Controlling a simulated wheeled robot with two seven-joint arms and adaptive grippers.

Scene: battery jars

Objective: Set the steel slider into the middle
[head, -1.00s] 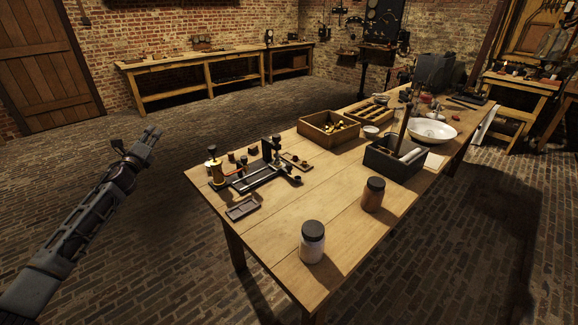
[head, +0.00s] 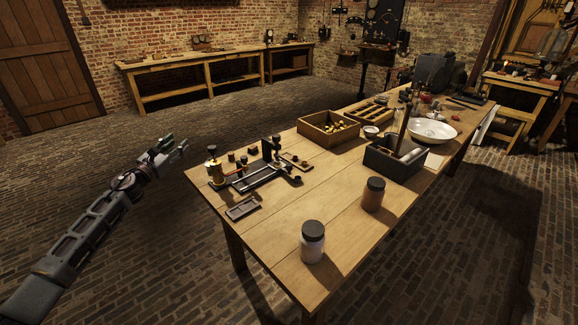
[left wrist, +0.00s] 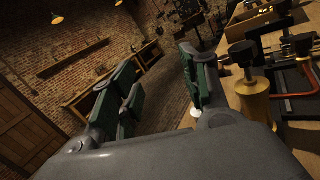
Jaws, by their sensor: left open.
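My left gripper (head: 176,145) is open and empty, in the air left of the table's near-left corner. In the left wrist view its two green-padded fingers (left wrist: 160,85) stand wide apart with nothing between them. A dark apparatus (head: 258,178) with a frame-like base sits at the table's left end. A brass cylinder with a black knob (head: 215,172) stands at its left side, and it shows close by to the right of the fingers in the left wrist view (left wrist: 254,98). I cannot make out the steel slider for certain. My right gripper does not show.
A small shallow tray (head: 243,208) lies in front of the apparatus. A white jar (head: 312,246) and a brown jar (head: 373,197) stand nearer the front and right. A wooden box (head: 328,141), a dark crate (head: 379,166) and a white basin (head: 432,138) are farther back. The table's front middle is clear.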

